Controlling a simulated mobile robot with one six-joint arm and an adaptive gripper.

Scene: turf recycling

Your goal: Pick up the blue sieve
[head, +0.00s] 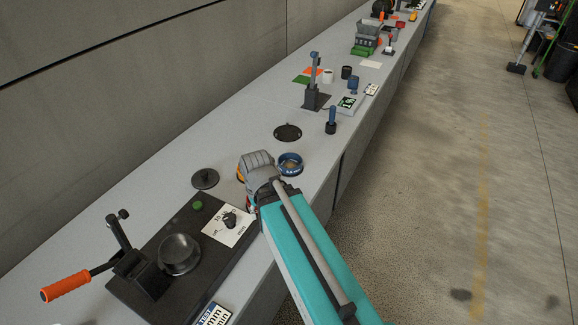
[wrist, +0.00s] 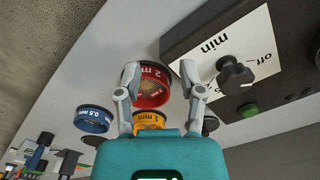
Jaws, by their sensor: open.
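The blue sieve (head: 290,165) sits on the bench just right of my gripper in the head view. In the wrist view the blue sieve (wrist: 93,119), marked 0.5 mm, is left of my fingers and apart from them. My gripper (wrist: 159,75) is open. Its fingers lie on either side of a red sieve (wrist: 152,88) marked 2 mm; I cannot tell whether they touch it. An orange sieve (wrist: 148,121), marked 1 mm, lies between the red one and my wrist, partly hidden by the gripper.
A dark machine base with a white dial plate (head: 228,223) and an orange-handled lever (head: 66,286) stands near. A black disc (head: 205,179) and a dark round plate (head: 288,132) lie on the bench. A blue-handled tool (head: 331,121) and a press stand (head: 314,85) are further along.

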